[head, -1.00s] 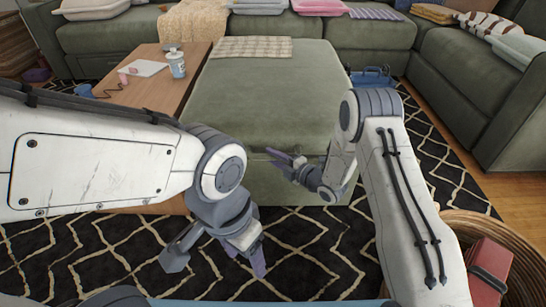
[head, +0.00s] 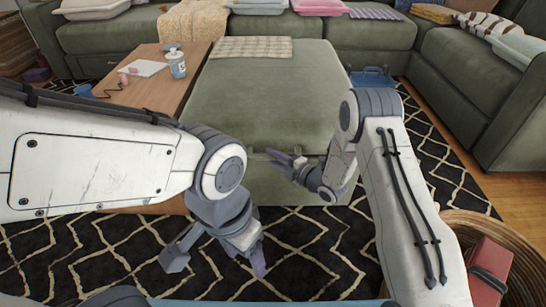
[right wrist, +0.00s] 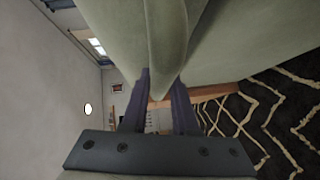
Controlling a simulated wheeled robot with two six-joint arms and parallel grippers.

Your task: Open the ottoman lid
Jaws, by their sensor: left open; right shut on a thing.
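The green ottoman (head: 262,95) stands ahead of me in the head view, its padded lid lying flat or nearly so. My right gripper (head: 274,158) is at the front edge of the lid, near the middle. In the right wrist view, the two fingers of my right gripper (right wrist: 160,85) are closed on a raised green lip of the lid (right wrist: 165,40); the exact contact is partly hidden. My left gripper (head: 216,263) is open and empty, low over the rug in front of the ottoman.
A folded checked cloth (head: 252,48) lies on the back of the ottoman. A wooden table (head: 150,92) with a jar (head: 177,64) stands close on the left. A green sectional (head: 345,36) runs behind. A basket (head: 452,222) with a red item is at right.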

